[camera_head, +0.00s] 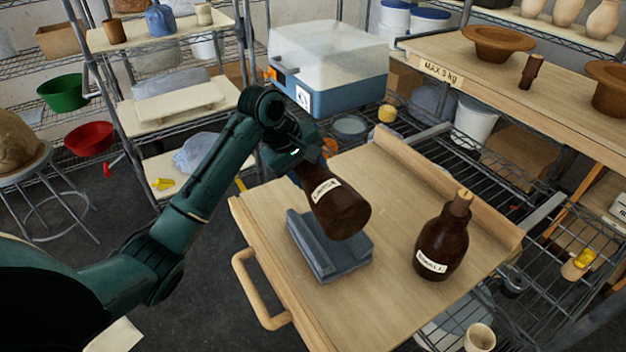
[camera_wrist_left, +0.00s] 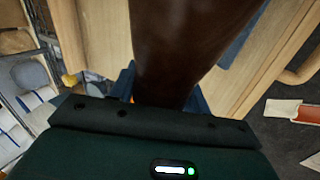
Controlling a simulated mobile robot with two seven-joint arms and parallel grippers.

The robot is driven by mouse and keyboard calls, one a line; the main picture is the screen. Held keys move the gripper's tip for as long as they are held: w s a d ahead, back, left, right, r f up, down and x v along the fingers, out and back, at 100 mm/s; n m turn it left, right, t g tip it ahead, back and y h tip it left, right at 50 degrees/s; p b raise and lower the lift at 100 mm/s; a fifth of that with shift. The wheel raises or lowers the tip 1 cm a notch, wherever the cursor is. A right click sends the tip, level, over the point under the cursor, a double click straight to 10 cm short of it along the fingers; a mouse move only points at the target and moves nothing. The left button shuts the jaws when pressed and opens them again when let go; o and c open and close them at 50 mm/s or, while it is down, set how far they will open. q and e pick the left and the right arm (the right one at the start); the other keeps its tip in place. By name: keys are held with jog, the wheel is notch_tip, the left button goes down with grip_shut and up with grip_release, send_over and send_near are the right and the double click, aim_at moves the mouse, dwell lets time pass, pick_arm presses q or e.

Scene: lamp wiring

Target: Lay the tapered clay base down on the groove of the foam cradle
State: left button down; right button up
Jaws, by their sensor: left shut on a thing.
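The tapered clay base (camera_head: 340,207) is dark brown and glossy with a white label. My left gripper (camera_head: 312,165) is shut on its narrow end and holds it tilted, with the wide end toward the lower right. It hangs over the grey foam cradle (camera_head: 306,253), hiding part of the groove; whether it touches the cradle cannot be told. In the left wrist view the base (camera_wrist_left: 185,40) runs up from between the fingers (camera_wrist_left: 165,90), and the cradle shows only as a small grey-blue patch. My right gripper is in neither view.
A second brown bottle-shaped piece (camera_head: 443,243) with a label and a plug stands upright right of the cradle on the wooden board (camera_head: 400,170). The board has a raised back rail (camera_head: 440,185) and a handle (camera_head: 255,290) at front left. The board's back middle is clear.

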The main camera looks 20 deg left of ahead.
pick_arm(q)
jog(key=shift+f, duration=3.25)
dwell(0.3)
jog(key=c, duration=0.6)
grip_release()
jog(key=shift+s+f, duration=0.1)
jog(key=shift+f, duration=0.1)
jog(key=shift+r, duration=0.15)
jog(key=shift+r, duration=4.95)
